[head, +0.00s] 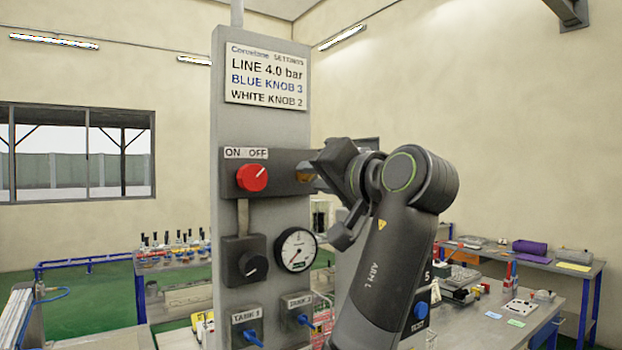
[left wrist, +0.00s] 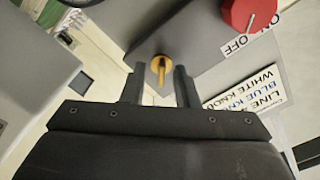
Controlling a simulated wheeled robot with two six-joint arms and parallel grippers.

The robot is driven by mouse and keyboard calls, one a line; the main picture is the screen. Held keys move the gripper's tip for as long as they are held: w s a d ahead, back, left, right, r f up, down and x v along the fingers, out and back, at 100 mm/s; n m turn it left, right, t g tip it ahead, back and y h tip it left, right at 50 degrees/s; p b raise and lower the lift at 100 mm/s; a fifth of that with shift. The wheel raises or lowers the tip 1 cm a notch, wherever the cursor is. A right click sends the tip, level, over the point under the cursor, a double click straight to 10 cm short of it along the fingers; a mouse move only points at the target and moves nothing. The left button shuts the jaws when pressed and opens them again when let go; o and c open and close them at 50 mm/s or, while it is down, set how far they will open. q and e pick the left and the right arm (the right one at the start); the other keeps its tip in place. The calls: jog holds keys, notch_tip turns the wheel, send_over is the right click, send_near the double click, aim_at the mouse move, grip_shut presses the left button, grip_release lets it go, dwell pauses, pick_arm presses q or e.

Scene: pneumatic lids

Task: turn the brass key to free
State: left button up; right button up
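The brass key (head: 304,176) shows small and partly hidden at the right end of the grey ON/OFF box on the panel. In the left wrist view the brass key (left wrist: 160,68) shows whole, its dark-marked bar running up and down that picture. My left gripper (head: 318,170) is right in front of it, coming from the right. In the left wrist view my left gripper (left wrist: 160,80) is open, one finger on each side of the key, with gaps visible; whether the tips reach alongside the key I cannot tell. My right gripper is not in view.
A red knob (head: 252,178) sits left of the key under ON/OFF labels. Below are a black knob (head: 253,266), a gauge (head: 296,250) and two blue-handled tank valves (head: 253,338). A settings sign (head: 266,76) is above. Benches (head: 540,262) stand behind on the right.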

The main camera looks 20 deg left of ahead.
pick_arm(q)
jog(key=shift+s+d, duration=0.15)
jog(key=shift+c, duration=0.6)
grip_shut()
jog(key=shift+n, duration=0.3)
jog(key=n+b, duration=0.1)
jog(key=n, duration=0.2)
jog(key=shift+n, duration=0.4)
jog(key=n, duration=0.4)
jog(key=shift+n+b, duration=0.3)
jog(key=shift+b, duration=0.1)
jog(key=n, duration=0.4)
jog(key=shift+n+b, duration=0.35)
jog(key=shift+n, duration=2.05)
